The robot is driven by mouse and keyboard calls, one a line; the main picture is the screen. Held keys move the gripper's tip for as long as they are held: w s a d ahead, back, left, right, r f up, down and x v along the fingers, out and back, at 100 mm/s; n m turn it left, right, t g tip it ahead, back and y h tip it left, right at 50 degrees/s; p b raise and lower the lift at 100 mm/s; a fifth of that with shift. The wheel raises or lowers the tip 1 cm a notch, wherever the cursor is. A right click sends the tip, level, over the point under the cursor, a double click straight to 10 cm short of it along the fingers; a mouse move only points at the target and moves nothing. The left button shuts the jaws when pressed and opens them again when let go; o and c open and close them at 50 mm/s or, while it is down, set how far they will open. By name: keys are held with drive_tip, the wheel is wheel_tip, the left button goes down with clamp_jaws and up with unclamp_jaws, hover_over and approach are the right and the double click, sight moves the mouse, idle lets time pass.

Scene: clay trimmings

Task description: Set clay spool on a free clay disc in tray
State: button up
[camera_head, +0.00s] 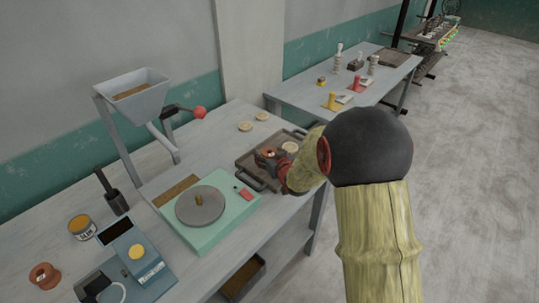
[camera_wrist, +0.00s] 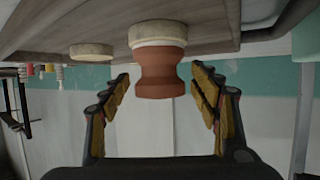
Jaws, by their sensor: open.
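A terracotta clay spool (camera_wrist: 160,72) is in the middle of the wrist view, which appears upside down. Its end meets a pale clay disc (camera_wrist: 157,33) on the brown tray, with no gap visible. A second pale disc (camera_wrist: 91,51) lies beside it, bare. My gripper (camera_wrist: 162,78) is open, one finger on each side of the spool, with clear gaps showing. In the head view my gripper (camera_head: 271,158) is over the tray (camera_head: 250,163), with the spool (camera_head: 267,152) partly hidden by it. A pale disc (camera_head: 290,147) shows in the tray.
A green turntable unit (camera_head: 218,225) stands left of the tray. Another terracotta spool (camera_head: 43,275), a tin (camera_head: 82,227) and a blue scale (camera_head: 135,260) are further left. A second table (camera_head: 395,75) stands behind.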

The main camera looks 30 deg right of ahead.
drive_tip(key=s+a+r+g+p, duration=0.1)
drive_tip(key=s+a+r+g, duration=0.1)
drive_tip(key=s+a+r, duration=0.6)
drive_tip(key=s+a+r+g+p, duration=0.1)
drive_tip(key=s+a+r+p, duration=0.1)
drive_tip(key=s+r, duration=0.65)
drive_tip(key=s+a+n+g+y, duration=0.1)
drive_tip(key=s+a, duration=0.3)
drive_tip(key=s, duration=0.6)
drive_tip(key=s+a+r+n+g+y, duration=0.1)
drive_tip(key=s+a+g, duration=0.2)
drive_tip(key=s, duration=0.8)
drive_tip(key=shift+s+a+r+g, duration=0.2)
drive_tip(key=shift+s+a+g, duration=0.1)
drive_tip(key=shift+a, duration=0.85)
